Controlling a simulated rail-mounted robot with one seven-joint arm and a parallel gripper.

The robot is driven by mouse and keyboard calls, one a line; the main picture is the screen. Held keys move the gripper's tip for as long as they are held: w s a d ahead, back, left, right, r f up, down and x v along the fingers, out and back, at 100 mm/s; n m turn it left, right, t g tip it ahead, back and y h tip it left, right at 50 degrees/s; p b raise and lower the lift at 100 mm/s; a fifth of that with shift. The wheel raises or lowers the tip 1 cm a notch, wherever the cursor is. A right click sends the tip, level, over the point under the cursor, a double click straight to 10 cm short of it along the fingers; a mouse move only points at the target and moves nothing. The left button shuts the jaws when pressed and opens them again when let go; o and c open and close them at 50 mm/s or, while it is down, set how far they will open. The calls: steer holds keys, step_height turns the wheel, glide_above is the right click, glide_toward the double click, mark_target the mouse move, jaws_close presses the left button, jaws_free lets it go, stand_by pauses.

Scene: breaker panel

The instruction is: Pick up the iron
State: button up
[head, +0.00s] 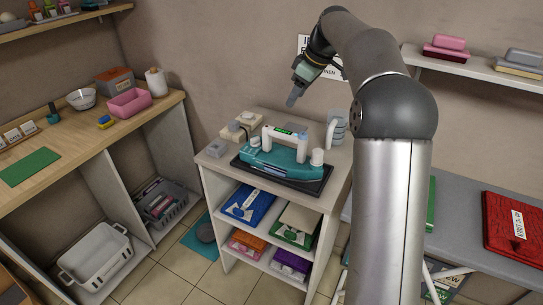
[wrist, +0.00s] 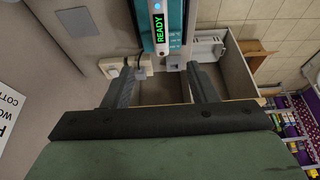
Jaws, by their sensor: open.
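The iron (head: 285,158) is teal with a white handle and a small green display, and it sits on a dark tray (head: 309,186) on top of the white shelf unit. In the wrist view the iron (wrist: 174,45) shows at the top, with its display reading READY. My gripper (head: 292,100) is above the iron, apart from it and pointing down. In the wrist view my gripper (wrist: 160,73) has its two fingers spread, with nothing held between them. The lower part of the iron is cut off in the wrist view.
The shelf unit (head: 213,178) holds several folded items below. A wooden counter (head: 75,135) is at left; a grey ironing surface with a red folded cloth (head: 512,225) is at right.

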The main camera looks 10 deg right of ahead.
steer(key=p, duration=0.1)
glide_toward(278, 130)
steer(key=x, duration=0.5)
steer(key=shift+d, duration=0.1)
steer(key=shift+p+x, duration=1.05)
steer(key=shift+x, duration=1.55)
jaws_close()
steer(key=shift+w+r, duration=0.1)
steer(key=shift+r, duration=0.1)
